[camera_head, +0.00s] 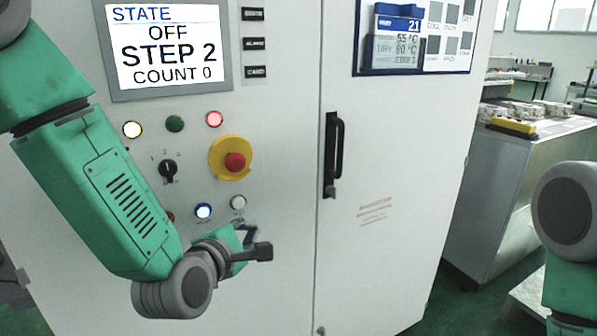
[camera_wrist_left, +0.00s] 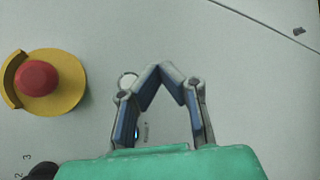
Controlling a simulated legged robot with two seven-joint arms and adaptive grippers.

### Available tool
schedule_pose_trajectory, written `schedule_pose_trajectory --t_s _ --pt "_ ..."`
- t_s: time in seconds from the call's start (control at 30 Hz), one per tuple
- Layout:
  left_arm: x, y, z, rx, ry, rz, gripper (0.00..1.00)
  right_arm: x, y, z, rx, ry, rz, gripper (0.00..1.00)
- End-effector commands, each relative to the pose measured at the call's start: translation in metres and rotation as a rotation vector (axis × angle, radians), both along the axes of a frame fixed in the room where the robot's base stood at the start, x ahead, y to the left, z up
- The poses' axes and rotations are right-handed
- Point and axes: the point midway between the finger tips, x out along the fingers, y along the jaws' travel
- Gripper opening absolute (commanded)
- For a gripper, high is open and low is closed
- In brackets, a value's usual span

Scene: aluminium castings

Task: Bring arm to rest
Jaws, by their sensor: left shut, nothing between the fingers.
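My left arm (camera_head: 105,190) comes in from the left in the head view, in front of a light grey cabinet. My left gripper (camera_head: 246,232) is near the lower buttons of the panel, partly hidden behind its own wrist. In the left wrist view the fingertips (camera_wrist_left: 160,70) meet in a peak, shut with nothing between them. The white button (camera_head: 238,202) is just above the gripper in the head view. My right arm (camera_head: 566,212) shows at the right edge; its gripper is out of view.
The cabinet (camera_head: 285,280) carries a screen (camera_head: 165,45) reading OFF, STEP 2, COUNT 0. A red emergency button (camera_head: 235,162) on a yellow base, a selector knob (camera_head: 168,168) and a lit blue button (camera_head: 203,211) are close by. A black door handle (camera_head: 333,150) sticks out to the right.

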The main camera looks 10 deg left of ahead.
Motion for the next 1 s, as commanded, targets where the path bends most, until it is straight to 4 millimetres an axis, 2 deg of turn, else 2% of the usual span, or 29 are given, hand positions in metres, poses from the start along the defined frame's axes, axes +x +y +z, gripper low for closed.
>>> schedule_pose_trajectory --t_s 0.17,0.2,0.27,0.3,0.37,0.4,0.47,0.5,0.6,0.7,0.8,0.9,1.0 --pt "-0.034 0.014 -0.095 0.312 0.150 -0.118 0.00 0.000 0.000 -0.015 0.000 0.000 0.000 0.40" --pt "-0.047 0.019 -0.122 0.412 0.195 -0.170 0.00 0.000 0.000 -0.020 0.000 0.000 0.000 0.40" --pt "-0.070 0.027 -0.163 0.562 0.264 -0.261 0.00 0.000 0.000 -0.026 0.000 0.000 0.000 0.40" --pt "-0.087 0.033 -0.189 0.658 0.308 -0.330 0.00 0.000 0.000 -0.030 0.000 0.000 0.000 0.40" --pt "-0.115 0.043 -0.225 0.798 0.370 -0.445 0.00 0.000 0.000 -0.035 0.000 0.000 0.000 0.40" --pt "-0.135 0.050 -0.248 0.886 0.411 -0.531 0.00 0.000 0.000 -0.039 0.000 0.000 0.000 0.40" --pt "-0.166 0.061 -0.280 1.011 0.465 -0.671 0.00 0.000 0.000 -0.045 0.000 0.000 0.000 0.40" --pt "-0.189 0.069 -0.299 1.087 0.499 -0.773 0.00 0.000 0.000 -0.049 0.000 0.000 0.000 0.40" --pt "-0.243 0.087 -0.339 1.242 0.558 -1.034 0.00 0.000 0.000 -0.058 0.000 0.000 0.000 0.40" --pt "-0.289 0.103 -0.364 1.343 0.587 -1.274 0.00 0.000 0.000 -0.065 0.000 0.000 0.000 0.40" --pt "-0.322 0.114 -0.377 1.397 0.591 -1.455 0.00 0.000 0.000 -0.069 0.000 0.000 0.000 0.40" --pt "-0.339 0.121 -0.382 1.421 0.588 -1.556 0.00 0.000 0.000 -0.071 0.000 0.000 0.000 0.40" --pt "-0.344 0.123 -0.383 1.428 0.583 -1.589 0.00 0.000 0.000 -0.071 0.000 0.000 0.000 0.40"
